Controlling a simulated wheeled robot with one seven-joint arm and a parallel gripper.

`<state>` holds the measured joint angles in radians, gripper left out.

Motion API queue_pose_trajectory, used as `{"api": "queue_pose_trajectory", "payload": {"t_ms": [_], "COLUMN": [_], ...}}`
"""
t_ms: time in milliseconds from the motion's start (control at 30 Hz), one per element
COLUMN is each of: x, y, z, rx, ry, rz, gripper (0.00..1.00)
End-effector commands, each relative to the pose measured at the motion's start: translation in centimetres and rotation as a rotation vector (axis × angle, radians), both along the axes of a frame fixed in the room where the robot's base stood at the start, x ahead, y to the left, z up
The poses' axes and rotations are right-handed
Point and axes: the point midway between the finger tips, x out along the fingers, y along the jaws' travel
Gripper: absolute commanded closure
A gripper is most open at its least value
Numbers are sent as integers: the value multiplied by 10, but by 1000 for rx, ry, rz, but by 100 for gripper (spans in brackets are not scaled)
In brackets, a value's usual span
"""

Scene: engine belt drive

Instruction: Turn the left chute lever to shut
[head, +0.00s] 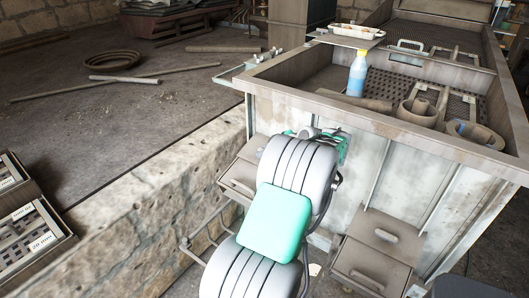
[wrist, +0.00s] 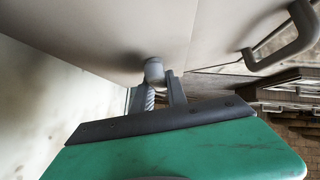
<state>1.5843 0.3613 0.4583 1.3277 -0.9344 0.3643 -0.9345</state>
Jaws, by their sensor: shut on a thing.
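In the wrist view my gripper (wrist: 164,92) has its two grey fingers shut on a short grey lever with a round end (wrist: 153,70), which I take to be the left chute lever. The lever sits close against a pale flat panel, and its pivot is hidden. In the head view my white arm covers most of the gripper; only green parts (head: 342,147) show beside the machine's front wall. The lever's angle cannot be told. The left chute box (head: 238,178) with its bar handle shows left of my arm.
A second chute box (head: 378,245) stands lower right. Above is the machine's trough (head: 400,115), holding a blue bottle (head: 357,74) and several loose parts. A stone ledge (head: 130,215) runs along the left. A grey handle (wrist: 288,38) is close by in the wrist view.

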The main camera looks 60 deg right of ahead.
Motion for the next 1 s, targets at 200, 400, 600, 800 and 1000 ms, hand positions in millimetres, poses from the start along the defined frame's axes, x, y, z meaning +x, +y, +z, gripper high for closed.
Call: {"api": "queue_pose_trajectory", "payload": {"t_ms": [200, 400, 600, 800, 1000], "x": [0, 0, -1, -26, -53], "y": [1, 1, 1, 8, 19], "z": [-2, -1, 0, 19, 40], "rx": [4, 2, 1, -2, 2], "ry": [1, 1, 0, 0, 1], "rz": [0, -1, -1, -4, -3], "gripper": [71, 60, 60, 60, 60]}}
